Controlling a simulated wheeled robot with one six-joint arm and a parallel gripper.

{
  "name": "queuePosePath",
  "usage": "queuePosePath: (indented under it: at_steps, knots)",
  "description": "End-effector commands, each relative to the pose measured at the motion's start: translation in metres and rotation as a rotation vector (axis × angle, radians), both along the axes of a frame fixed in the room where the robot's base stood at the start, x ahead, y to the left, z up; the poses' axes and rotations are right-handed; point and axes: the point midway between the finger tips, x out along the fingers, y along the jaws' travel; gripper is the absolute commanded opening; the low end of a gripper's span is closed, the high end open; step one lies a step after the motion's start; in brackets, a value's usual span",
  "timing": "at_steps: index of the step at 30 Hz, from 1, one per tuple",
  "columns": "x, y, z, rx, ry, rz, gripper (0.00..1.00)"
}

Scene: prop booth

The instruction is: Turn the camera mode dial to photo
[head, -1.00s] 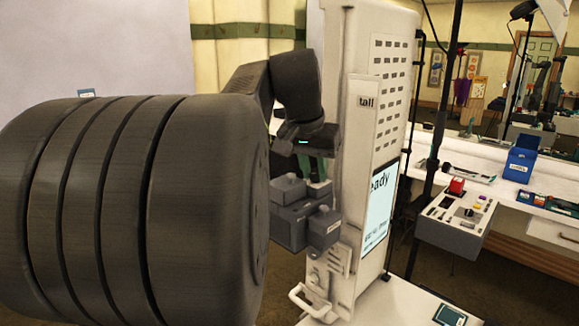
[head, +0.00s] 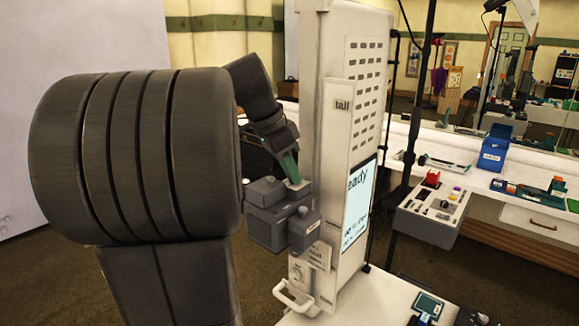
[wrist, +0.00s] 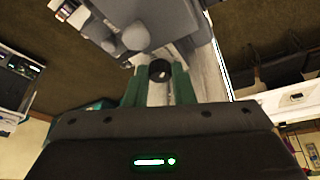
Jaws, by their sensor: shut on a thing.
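The camera (head: 267,229) is a dark grey blocky body mounted on the left side of the white booth column. The mode dial (wrist: 160,71) is a small round black knob with a pale mark, seen in the wrist view. My gripper (wrist: 160,78) has its green fingers on both sides of the dial, shut on it. In the head view my gripper (head: 292,171) reaches down to the top of the camera, and its fingers hide the dial. I cannot read the mode labels around the dial.
The white booth column (head: 318,130) with a lit screen (head: 359,203) stands right beside my gripper. A control box (head: 432,215) is on a stand further right. A blue bin (head: 494,149) stands on the back counter. Open floor lies at the lower left.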

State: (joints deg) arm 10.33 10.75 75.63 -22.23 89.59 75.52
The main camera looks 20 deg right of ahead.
Motion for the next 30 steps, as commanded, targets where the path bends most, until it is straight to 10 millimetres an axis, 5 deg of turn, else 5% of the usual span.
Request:
queuePosePath:
  at_steps: [23,24,27,30]
  knots:
    - [0.0013,-0.0003,0.0011,-0.002,-0.003,-0.101,0.0]
    - [0.0013,-0.0003,0.0011,-0.002,-0.003,-0.101,0.28]
    - [0.0011,-0.0003,0.0009,-0.001,-0.002,-0.1,0.44]
    - [0.0011,-0.0002,0.0006,-0.001,-0.002,-0.1,0.44]
